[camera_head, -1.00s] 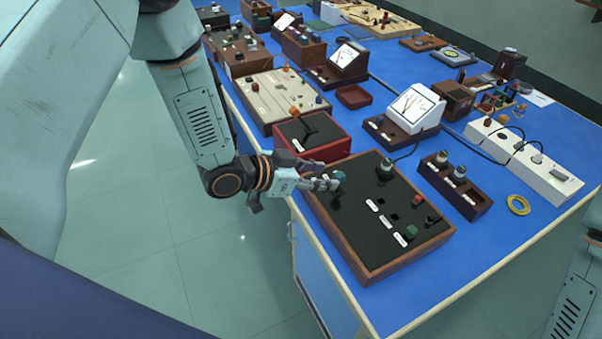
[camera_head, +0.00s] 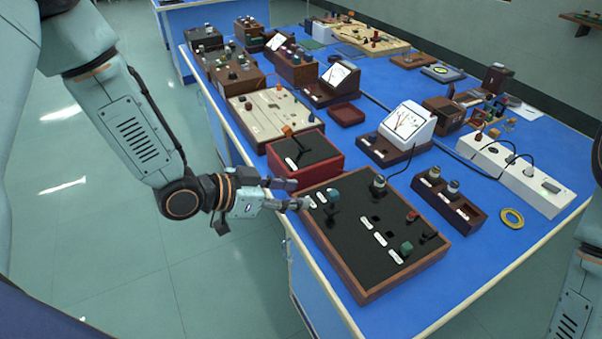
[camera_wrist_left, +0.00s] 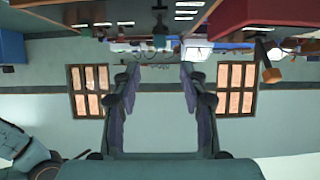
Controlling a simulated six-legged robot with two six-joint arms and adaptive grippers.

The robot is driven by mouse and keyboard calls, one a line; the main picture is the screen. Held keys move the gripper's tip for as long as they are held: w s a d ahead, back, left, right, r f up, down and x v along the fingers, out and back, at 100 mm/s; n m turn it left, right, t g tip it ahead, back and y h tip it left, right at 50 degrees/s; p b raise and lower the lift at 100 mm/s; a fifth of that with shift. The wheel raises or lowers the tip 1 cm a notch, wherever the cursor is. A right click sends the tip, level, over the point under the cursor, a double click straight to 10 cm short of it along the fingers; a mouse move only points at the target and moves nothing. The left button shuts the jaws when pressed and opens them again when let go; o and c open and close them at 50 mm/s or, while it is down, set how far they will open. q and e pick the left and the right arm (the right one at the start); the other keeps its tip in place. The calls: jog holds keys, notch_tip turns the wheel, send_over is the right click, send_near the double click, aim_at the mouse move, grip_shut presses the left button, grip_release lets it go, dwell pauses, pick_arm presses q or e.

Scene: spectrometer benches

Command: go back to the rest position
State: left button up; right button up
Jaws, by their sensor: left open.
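My left gripper (camera_head: 298,194) is open and empty at the left edge of the blue bench (camera_head: 484,235). Its fingertips are beside the left corner of a wood-framed black control panel (camera_head: 350,248) with knobs and white labels. In the head view the fingertips appear close to a teal knob (camera_head: 333,195); I cannot tell whether they touch anything. In the left wrist view the two fingers of the gripper (camera_wrist_left: 157,75) stand apart with nothing between them. Part of my right arm shows at the lower right edge of the head view; its gripper is out of frame.
A red box with a black top (camera_head: 305,153) and lever stands just behind the panel. The floor left of the bench is clear.

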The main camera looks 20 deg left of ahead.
pick_arm(q)
jog(key=shift+f, duration=0.1)
jog(key=s+a+f+n+g+y+b, duration=0.3)
jog(key=s+f+n+g+y+b, duration=0.1)
jog(key=s+f, duration=0.9)
jog(key=s+a+f+n+g+y+b, duration=0.3)
jog(key=s+f+n+g+y+b, duration=0.1)
jog(key=s+f, duration=0.9)
jog(key=s+n, duration=0.1)
jog(key=s, duration=0.3)
jog(key=shift+a+f+g+y, duration=0.25)
jog(key=shift+a+g+y, duration=0.1)
jog(key=shift+g+y, duration=0.05)
